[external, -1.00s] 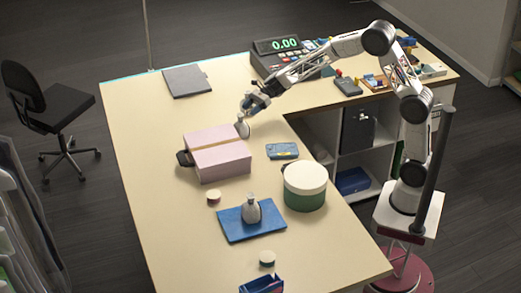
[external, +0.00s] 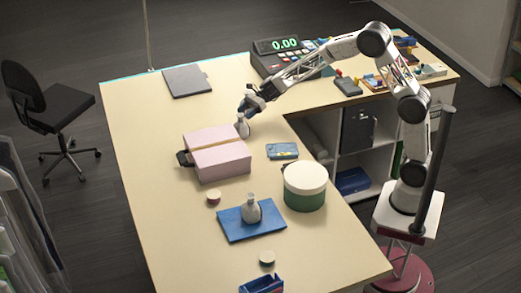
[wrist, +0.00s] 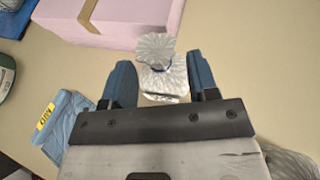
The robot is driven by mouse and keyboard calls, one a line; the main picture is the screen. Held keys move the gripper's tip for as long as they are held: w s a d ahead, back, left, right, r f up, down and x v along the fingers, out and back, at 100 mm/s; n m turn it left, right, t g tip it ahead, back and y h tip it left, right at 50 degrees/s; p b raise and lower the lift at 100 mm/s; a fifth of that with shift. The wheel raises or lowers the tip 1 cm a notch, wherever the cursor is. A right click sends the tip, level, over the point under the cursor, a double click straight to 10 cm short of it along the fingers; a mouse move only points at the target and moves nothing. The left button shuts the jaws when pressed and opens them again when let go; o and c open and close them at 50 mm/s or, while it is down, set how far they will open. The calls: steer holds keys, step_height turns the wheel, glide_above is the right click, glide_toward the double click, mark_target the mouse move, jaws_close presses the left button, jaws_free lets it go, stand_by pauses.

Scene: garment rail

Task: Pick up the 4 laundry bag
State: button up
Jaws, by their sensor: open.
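A small pale grey laundry bag with a tied, flared neck (external: 242,128) stands on the table behind the pink box; it also shows in the wrist view (wrist: 158,82). I cannot read a number on it. My gripper (external: 247,108) is at the bag's top, and in the wrist view its two blue fingers (wrist: 161,84) are apart, one on each side of the bag.
The pink box (external: 218,158) is close to the bag. A blue packet with a yellow label (external: 282,151) and a green drum with a white lid (external: 305,195) lie towards the front right.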

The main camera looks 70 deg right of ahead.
mark_target(238, 125)
steer(key=shift+a, duration=0.1)
steer(key=shift+x, duration=2.5)
steer(key=shift+c, duration=0.5)
jaws_close()
